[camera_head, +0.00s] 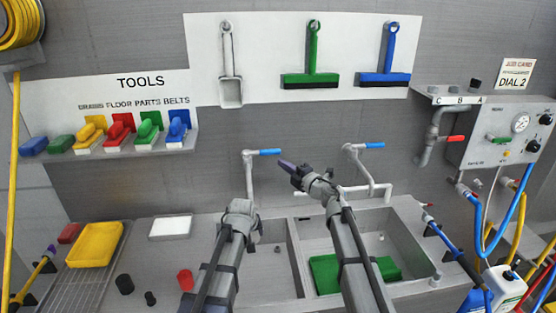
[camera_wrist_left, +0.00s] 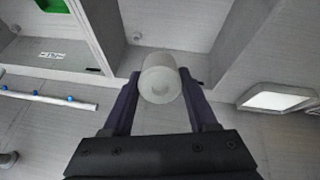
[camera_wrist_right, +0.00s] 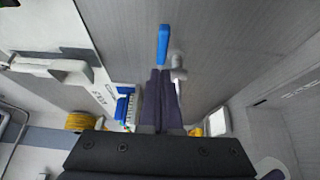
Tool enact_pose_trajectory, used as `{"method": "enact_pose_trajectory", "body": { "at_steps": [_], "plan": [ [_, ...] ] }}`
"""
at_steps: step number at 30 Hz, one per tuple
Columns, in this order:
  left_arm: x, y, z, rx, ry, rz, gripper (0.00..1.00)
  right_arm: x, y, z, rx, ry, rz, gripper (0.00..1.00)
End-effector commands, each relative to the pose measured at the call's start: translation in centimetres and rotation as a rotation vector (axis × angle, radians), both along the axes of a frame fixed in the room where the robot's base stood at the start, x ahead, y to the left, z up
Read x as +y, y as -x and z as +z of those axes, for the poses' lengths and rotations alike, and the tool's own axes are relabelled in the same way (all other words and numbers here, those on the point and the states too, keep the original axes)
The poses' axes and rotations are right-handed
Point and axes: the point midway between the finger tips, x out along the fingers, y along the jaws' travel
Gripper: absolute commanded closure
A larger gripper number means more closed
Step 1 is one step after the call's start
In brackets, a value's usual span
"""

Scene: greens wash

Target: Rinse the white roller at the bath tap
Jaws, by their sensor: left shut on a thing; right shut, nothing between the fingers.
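The white roller (camera_wrist_left: 158,80) is a short pale cylinder. My left gripper (camera_wrist_left: 155,85) is shut on it, and one round end faces the left wrist camera. In the head view my left gripper (camera_head: 241,208) hides the roller, at the left basin (camera_head: 272,262). My right gripper (camera_head: 288,168) is shut and empty in front of the wall. Its tips are close to the blue lever (camera_head: 270,152) of the left tap (camera_head: 247,165). The blue lever (camera_wrist_right: 163,45) also shows just beyond the closed fingers in the right wrist view; contact cannot be told.
A second tap (camera_head: 352,155) with a blue lever stands over the right basin (camera_head: 400,245), where a green object (camera_head: 325,272) lies. A yellow tray (camera_head: 95,245), a white tile (camera_head: 170,227) and a red cup (camera_head: 185,280) are on the worktop at left.

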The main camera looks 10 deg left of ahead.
Motion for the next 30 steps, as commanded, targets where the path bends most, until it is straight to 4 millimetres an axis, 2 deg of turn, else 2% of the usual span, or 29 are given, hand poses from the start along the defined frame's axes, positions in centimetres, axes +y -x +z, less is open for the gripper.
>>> {"method": "enact_pose_trajectory", "body": {
  "at_steps": [1, 6, 12, 18, 30],
  "plan": [
    [0.0, 0.0, 0.0, 0.000, 0.000, 0.000, 0.99, -1.2, 0.8, 0.0, 0.000, 0.000, -0.003, 1.00],
    [0.0, 0.0, 0.0, 0.000, 0.000, 0.000, 0.99, -4.1, 2.4, 0.0, 0.000, 0.000, -0.001, 1.00],
    [0.0, 0.0, 0.0, 0.000, 0.000, 0.000, 0.99, -6.1, 3.4, 0.0, 0.000, 0.000, 0.000, 1.00],
    [0.0, 0.0, 0.0, 0.000, 0.000, 0.000, 0.99, -6.8, 3.7, 0.0, 0.000, 0.000, 0.001, 1.00],
    [0.0, 0.2, 0.0, 0.000, 0.000, 0.000, 0.99, -6.8, 3.7, 0.0, 0.000, 0.000, 0.001, 1.00]
  ]
}}
